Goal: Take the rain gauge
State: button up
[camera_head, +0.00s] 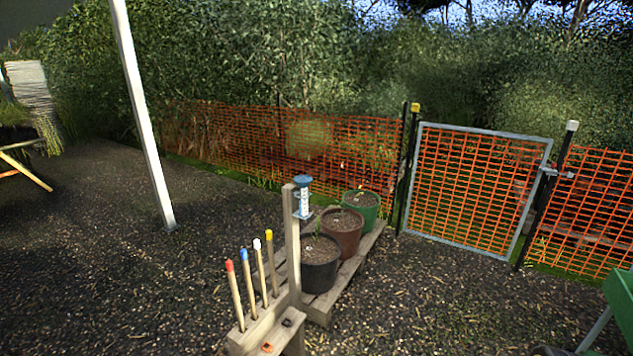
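The rain gauge (303,200) is a small upright clear tube with a blue top and pale markings. It is at the upper right side of a wooden post (293,245), near its top. A dark bracket or base shows at its lower end; how it is held there is too small to tell. My gripper is not in view.
Stakes with red, blue, white and yellow tips (235,290) stand in a wooden block (262,325) beside the post. Pots (320,275) sit on a pallet (345,270) behind. An orange mesh fence and framed gate (475,185) close the back. Gravel at left is mostly clear.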

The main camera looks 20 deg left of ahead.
aim_at(303, 181)
jog(key=u, duration=0.65)
jog(key=i, duration=1.7)
jog(key=u, duration=1.25)
jog(key=i, duration=0.3)
